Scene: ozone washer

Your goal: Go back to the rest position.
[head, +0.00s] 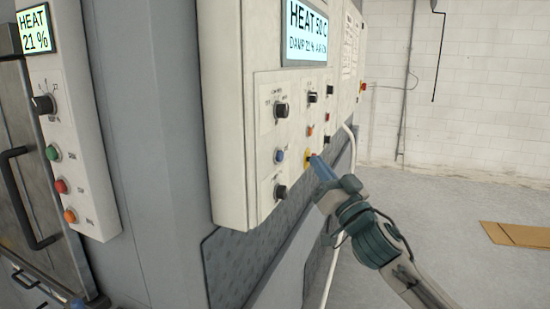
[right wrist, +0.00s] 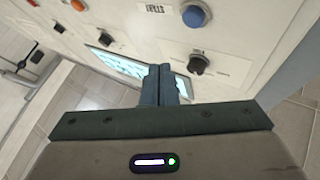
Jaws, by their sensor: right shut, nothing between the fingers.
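My right gripper (head: 318,163) is shut and empty. Its blue fingers are at the lower part of the machine's control panel (head: 235,150), close to a yellow button (head: 308,154). I cannot tell whether they touch it. In the right wrist view the fingers (right wrist: 158,82) are pressed together, with the panel (right wrist: 245,45) beyond them. A blue button (right wrist: 195,15) and a black knob (right wrist: 200,63) show there. My left gripper is not clearly seen.
A second panel (head: 76,140) with a knob and coloured buttons stands at left, beside a door with a dark handle (head: 25,200). A pale hose (head: 340,210) runs down the machine's side. Cardboard (head: 515,234) lies on the floor at right. The floor between is clear.

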